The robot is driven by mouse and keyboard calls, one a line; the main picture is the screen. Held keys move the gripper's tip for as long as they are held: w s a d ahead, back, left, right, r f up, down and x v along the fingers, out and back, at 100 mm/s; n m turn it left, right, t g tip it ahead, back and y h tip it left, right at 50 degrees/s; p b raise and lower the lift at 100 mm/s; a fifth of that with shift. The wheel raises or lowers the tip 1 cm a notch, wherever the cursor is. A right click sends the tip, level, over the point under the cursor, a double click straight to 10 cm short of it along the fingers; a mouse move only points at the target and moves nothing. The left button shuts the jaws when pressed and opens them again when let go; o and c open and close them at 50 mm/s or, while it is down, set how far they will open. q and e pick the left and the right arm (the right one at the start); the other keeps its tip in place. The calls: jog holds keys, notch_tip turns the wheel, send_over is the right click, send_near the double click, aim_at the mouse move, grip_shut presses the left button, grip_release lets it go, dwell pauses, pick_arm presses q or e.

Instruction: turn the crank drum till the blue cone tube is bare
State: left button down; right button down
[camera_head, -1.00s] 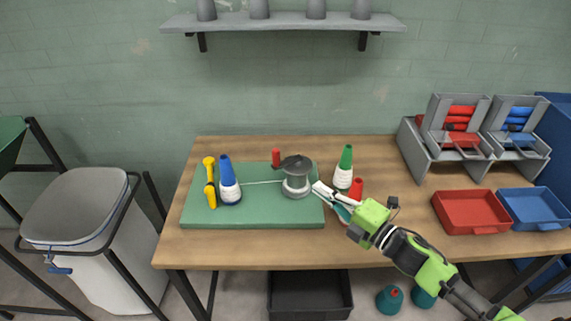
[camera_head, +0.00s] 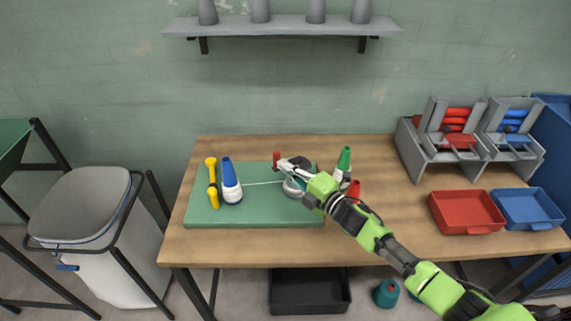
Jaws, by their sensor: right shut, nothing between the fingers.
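The blue cone tube (camera_head: 228,172) stands upright on the green mat (camera_head: 250,218), with white yarn wound around its lower part. A thin white strand runs from it to the crank drum (camera_head: 293,188). The drum is partly hidden behind my right gripper (camera_head: 283,163). The drum's red crank knob (camera_head: 276,157) stands at its upper left. My right gripper is shut and empty, over the drum, with its tips close by the knob; I cannot tell if they touch it. My left gripper is not in view.
A yellow-and-black tool (camera_head: 212,184) lies left of the blue tube. Green (camera_head: 344,160) and red (camera_head: 353,189) cones stand right of the mat, partly behind my right arm. Red (camera_head: 467,212) and blue (camera_head: 528,208) trays sit at the right. The table's front left is clear.

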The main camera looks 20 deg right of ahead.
jog(key=shift+w+a+b, duration=0.3)
jog(key=shift+w+b, duration=0.1)
jog(key=shift+b, duration=0.25)
dwell(0.7)
